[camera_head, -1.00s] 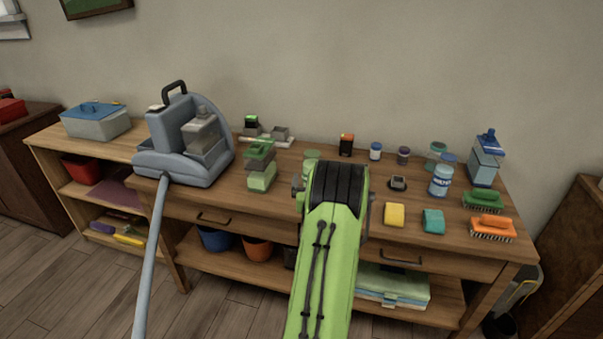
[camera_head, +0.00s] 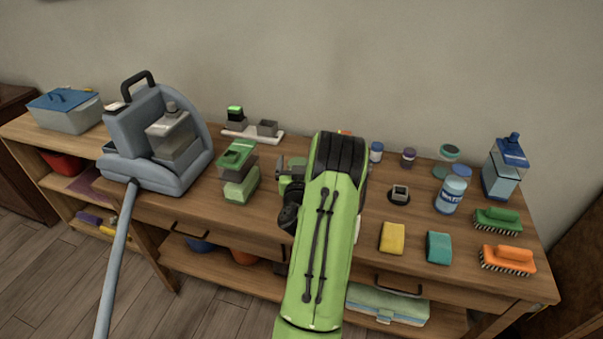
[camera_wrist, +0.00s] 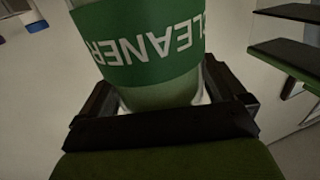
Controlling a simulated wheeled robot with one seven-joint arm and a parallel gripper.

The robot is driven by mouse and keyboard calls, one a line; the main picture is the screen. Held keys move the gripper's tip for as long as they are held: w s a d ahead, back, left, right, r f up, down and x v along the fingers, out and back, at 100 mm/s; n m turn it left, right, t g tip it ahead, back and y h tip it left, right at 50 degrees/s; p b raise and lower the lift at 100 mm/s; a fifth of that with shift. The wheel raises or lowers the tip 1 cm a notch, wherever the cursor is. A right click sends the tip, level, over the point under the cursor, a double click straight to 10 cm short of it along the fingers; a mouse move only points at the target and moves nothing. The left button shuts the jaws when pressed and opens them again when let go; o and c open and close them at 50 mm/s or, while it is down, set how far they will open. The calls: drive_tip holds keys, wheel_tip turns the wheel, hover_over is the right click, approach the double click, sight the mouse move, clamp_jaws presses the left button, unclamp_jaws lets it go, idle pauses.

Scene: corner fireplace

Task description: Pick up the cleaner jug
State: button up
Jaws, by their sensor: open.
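The cleaner jug (camera_wrist: 140,45) fills the upper middle of the wrist view, with a green label reading CLEANER upside down and a pale green lower part. My gripper (camera_wrist: 162,98) is open, with a black finger on each side of the jug. I cannot tell whether either finger touches it.
A blue-lidded bottle (camera_head: 503,168), white-blue canister (camera_head: 450,195), sponges (camera_head: 393,237) and brushes (camera_head: 508,260) are right. Shelf surfaces (camera_wrist: 290,55) show in the wrist view.

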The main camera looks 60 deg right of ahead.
drive_tip(key=shift+a+r, duration=0.15)
drive_tip(key=shift+a, duration=0.15)
drive_tip(key=shift+c, duration=0.6)
drive_tip(key=c, duration=0.5)
clamp_jaws()
drive_tip(key=shift+r, duration=0.1)
